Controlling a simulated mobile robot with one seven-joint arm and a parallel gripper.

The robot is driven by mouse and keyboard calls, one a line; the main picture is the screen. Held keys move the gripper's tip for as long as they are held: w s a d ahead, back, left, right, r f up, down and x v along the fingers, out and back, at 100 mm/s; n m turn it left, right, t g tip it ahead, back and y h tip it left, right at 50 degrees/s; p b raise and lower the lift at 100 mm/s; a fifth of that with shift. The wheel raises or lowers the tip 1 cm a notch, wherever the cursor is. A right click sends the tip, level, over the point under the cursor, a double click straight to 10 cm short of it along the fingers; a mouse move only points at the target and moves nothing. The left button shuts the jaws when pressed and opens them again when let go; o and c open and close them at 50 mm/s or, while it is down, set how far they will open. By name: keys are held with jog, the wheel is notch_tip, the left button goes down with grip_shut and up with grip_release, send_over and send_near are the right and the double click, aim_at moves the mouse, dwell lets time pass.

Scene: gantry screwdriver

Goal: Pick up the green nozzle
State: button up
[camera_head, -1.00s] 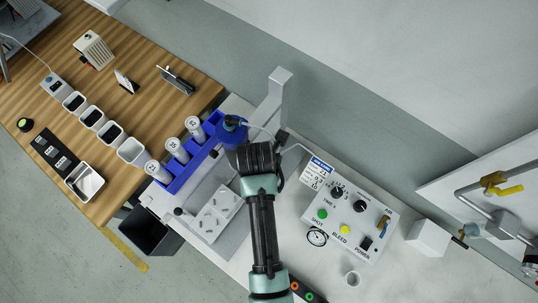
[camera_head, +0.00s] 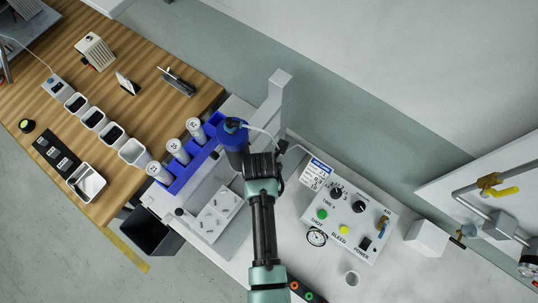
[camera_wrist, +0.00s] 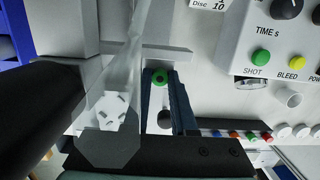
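A green piece with a dark centre, which looks like the green nozzle (camera_wrist: 160,76), sits between the two fingertips of my gripper (camera_wrist: 161,82) in the wrist view. The fingers lie close along both sides of it and seem shut on it. It looks nearer than the bench. In the head view my gripper (camera_head: 262,165) is over the bench, just right of the blue syringe (camera_head: 235,145). The fingertips and the nozzle are hidden there by the arm. A black strip with colour-ringed spots, one green (camera_head: 294,285), lies at the bottom edge.
A blue rack (camera_head: 184,175) with grey cylinders stands left of the syringe. A grey post (camera_head: 276,100) rises behind. The control box (camera_head: 350,220) is to the right, with a small cup (camera_head: 352,278) in front.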

grip_shut()
